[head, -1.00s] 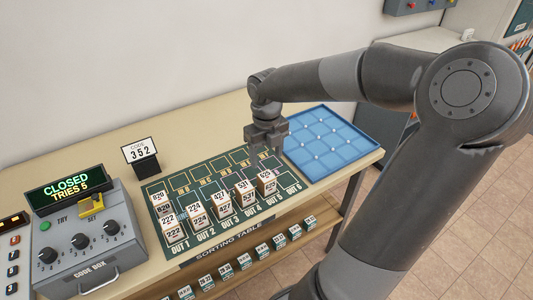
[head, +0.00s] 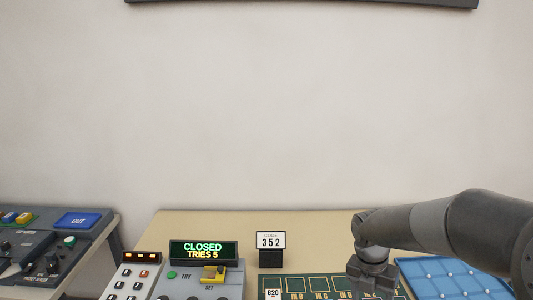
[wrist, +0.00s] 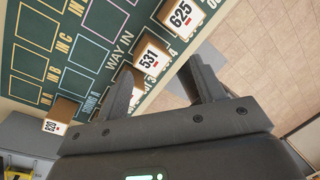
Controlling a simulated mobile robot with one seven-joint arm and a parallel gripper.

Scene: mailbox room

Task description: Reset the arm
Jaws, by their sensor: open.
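My gripper (head: 372,283) hangs at the lower right of the head view, over the right part of the green sorting mat (head: 300,283). In the wrist view my gripper (wrist: 165,82) shows its two dark fingers spread apart, with nothing held between them. A block marked 531 (wrist: 150,59) lies in view just beyond the fingers, and a block marked 625 (wrist: 181,17) is farther off at the top. The fingertips are cut off in the head view.
The code box display (head: 203,252) reads CLOSED, TRIES 5. A blue tray (head: 450,278) lies right of the mat. A grey console (head: 50,240) stands at far left.

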